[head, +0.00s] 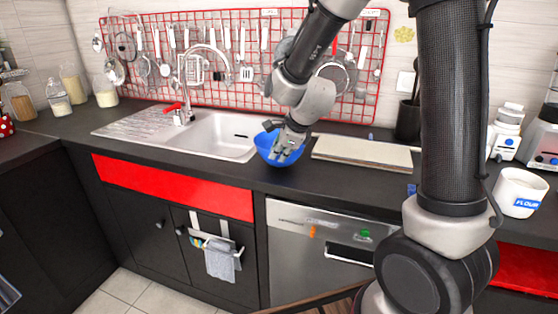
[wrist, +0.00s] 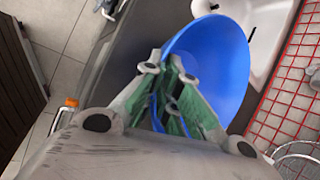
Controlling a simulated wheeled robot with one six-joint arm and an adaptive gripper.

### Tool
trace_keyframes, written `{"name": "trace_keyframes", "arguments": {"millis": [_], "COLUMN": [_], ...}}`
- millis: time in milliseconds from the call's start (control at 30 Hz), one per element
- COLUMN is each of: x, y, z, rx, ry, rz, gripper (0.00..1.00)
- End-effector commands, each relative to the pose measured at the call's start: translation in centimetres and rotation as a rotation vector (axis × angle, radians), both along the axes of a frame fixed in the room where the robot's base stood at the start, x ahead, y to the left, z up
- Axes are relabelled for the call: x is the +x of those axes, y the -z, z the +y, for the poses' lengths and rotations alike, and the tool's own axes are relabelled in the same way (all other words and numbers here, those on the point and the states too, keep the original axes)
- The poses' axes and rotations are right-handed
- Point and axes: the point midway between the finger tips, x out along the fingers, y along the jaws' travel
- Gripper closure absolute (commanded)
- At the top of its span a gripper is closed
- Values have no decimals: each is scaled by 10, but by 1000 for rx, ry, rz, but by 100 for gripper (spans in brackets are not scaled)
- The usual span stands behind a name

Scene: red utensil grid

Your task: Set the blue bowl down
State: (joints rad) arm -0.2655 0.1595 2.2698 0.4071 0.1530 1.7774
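Whether the bowl's bottom touches the counter is hidden.
The sink (head: 215,135) lies to the left of the bowl. A pale board (head: 362,152) lies to its right on the dark counter (head: 340,180). A red utensil grid (head: 270,50) hangs behind. A white flour canister (head: 519,192) stands at the far right.

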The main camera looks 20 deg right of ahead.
Motion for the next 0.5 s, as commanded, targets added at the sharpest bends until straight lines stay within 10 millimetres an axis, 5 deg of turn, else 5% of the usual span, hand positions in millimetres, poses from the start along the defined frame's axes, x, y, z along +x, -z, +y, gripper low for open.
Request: {"name": "trace_keyframes", "arguments": {"millis": [200,500], "x": [1,1], "y": [20,22], "z": [-1,0], "rx": [0,0], "ry": [2,1], "rz": [-2,-2], "gripper": [100,100]}}
